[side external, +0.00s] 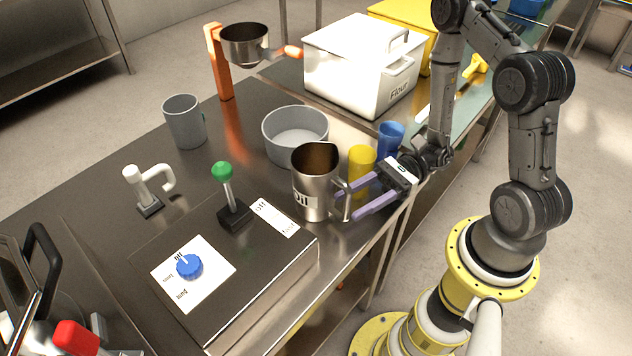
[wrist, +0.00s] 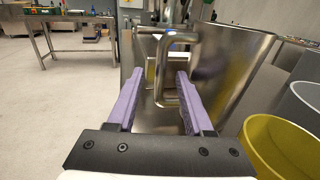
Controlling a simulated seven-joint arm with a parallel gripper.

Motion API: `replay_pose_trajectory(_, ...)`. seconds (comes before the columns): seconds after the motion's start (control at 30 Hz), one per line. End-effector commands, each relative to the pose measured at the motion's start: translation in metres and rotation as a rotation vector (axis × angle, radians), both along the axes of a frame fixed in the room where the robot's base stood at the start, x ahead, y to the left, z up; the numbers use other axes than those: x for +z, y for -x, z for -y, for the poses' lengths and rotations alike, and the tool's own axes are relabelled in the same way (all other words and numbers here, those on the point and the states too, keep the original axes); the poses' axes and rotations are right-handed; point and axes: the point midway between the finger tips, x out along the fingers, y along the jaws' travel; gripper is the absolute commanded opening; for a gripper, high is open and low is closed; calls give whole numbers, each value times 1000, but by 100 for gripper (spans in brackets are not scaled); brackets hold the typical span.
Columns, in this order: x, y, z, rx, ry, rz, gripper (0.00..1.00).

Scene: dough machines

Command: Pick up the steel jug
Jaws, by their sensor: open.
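The steel jug (side external: 314,186) stands upright on the steel table, its handle facing right toward my gripper in the side view. My gripper (side external: 345,204) is open, its two purple fingers pointing at the handle side of the jug. In the wrist view the jug (wrist: 228,80) fills the upper right, and its handle (wrist: 176,72) shows between the two fingers of my gripper (wrist: 158,78). I cannot tell whether either finger touches the handle.
A yellow cup (side external: 362,165) and a blue cup (side external: 390,135) stand close behind my gripper. A grey bowl (side external: 295,150) is behind the jug. A control box with a green-knobbed lever (side external: 222,172) and blue dial (side external: 189,265) stands left of it. A white flour bin (side external: 345,75) is at the back.

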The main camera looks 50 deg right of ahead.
Motion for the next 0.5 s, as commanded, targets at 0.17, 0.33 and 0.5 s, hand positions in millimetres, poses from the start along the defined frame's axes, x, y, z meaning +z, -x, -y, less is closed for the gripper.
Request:
replay_pose_trajectory(0.17, 0, -4, -18, 3, 0, -1, 51)
replay_pose_trajectory(0.33, 0, -6, -22, -1, 0, 0, 51)
replay_pose_trajectory(0.5, 0, -6, -22, -1, 0, 0, 51)
